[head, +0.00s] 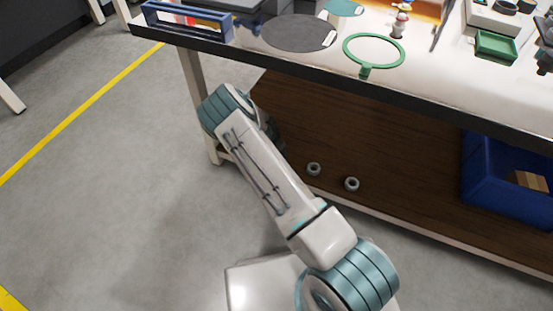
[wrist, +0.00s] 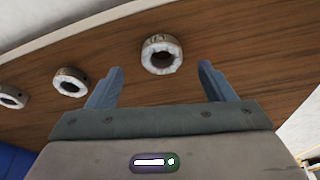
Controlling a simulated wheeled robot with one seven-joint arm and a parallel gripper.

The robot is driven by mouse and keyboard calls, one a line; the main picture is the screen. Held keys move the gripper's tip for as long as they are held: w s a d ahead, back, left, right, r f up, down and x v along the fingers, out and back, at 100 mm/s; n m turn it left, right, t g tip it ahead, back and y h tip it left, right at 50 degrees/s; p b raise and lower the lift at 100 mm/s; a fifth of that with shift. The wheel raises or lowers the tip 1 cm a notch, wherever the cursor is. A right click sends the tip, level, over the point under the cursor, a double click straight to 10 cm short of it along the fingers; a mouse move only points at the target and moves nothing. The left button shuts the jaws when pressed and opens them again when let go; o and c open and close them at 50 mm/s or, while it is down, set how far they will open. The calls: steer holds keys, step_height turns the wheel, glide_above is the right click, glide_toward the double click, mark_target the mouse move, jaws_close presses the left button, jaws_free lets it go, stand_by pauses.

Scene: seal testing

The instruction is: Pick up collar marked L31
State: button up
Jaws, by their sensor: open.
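Three round grey-white collars with dark centre holes lie on the brown wooden lower shelf (head: 400,165). In the wrist view, one collar (wrist: 161,40) is ahead of my open, empty gripper (wrist: 161,80), roughly centred between its two blue-grey fingers and apart from them. A second collar (wrist: 71,74) is to the left, and a third collar (wrist: 13,91) is at the left edge. The head view shows two collars, one (head: 314,169) left of the other (head: 352,184). No L31 marking is readable on any. My gripper is hidden in the head view.
The worktop (head: 470,85) overhangs the shelf, and a table leg (head: 197,95) stands near my arm. A blue bin (head: 505,190) is on the shelf at right. A green ring (head: 374,36) and a dark disc (head: 298,33) lie on the worktop.

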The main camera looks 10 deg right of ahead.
steer(key=b+x, duration=0.1)
steer(key=x, duration=0.1)
steer(key=b+x, duration=0.2)
steer(key=x, duration=0.1)
steer(key=shift+w, duration=0.25)
steer(key=shift+r, duration=0.1)
steer(key=c, duration=1.3)
